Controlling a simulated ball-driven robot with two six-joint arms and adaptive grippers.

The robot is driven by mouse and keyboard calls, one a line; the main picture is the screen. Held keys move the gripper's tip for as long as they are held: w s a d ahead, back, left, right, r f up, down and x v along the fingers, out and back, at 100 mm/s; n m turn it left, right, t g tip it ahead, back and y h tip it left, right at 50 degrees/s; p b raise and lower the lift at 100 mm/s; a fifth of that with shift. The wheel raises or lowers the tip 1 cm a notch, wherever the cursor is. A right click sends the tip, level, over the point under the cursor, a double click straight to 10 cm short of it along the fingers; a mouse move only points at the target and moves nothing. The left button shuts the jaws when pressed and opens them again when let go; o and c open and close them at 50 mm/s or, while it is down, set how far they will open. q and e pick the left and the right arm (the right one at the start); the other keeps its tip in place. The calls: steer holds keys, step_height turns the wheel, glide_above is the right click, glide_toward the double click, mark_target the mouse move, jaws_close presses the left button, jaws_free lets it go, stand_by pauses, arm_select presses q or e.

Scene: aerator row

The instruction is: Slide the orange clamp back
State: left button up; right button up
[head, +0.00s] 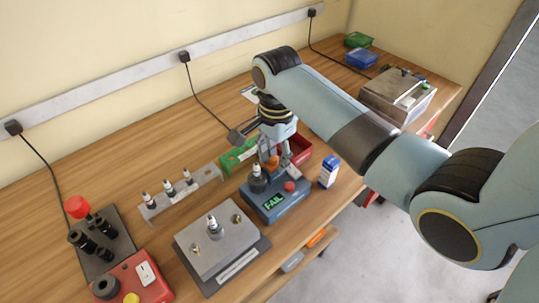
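A blue tester (270,204) with a display reading "FAIL" and a red button (290,186) stands near the front edge of the bench. A dark round fitting (258,182) is on top of it. A small orange part (272,162), which looks like the clamp, shows behind this fitting, partly hidden by my gripper. My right gripper (280,160) points down over the back of the tester, close to the orange part. I cannot tell whether it touches the part or how far its fingers are apart. My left gripper is not in view.
A rack (181,195) with several aerator-like pieces stands left of the tester. A grey block fixture (222,246) is in front. Green (238,157) and red (301,150) bins flank my gripper. A small blue-white box (329,171) stands right, near the bench edge.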

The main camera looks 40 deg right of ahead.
step_height(320, 180, up, 8)
stand_by(0.5)
steer(key=shift+s+f, duration=0.1)
stand_by(0.4)
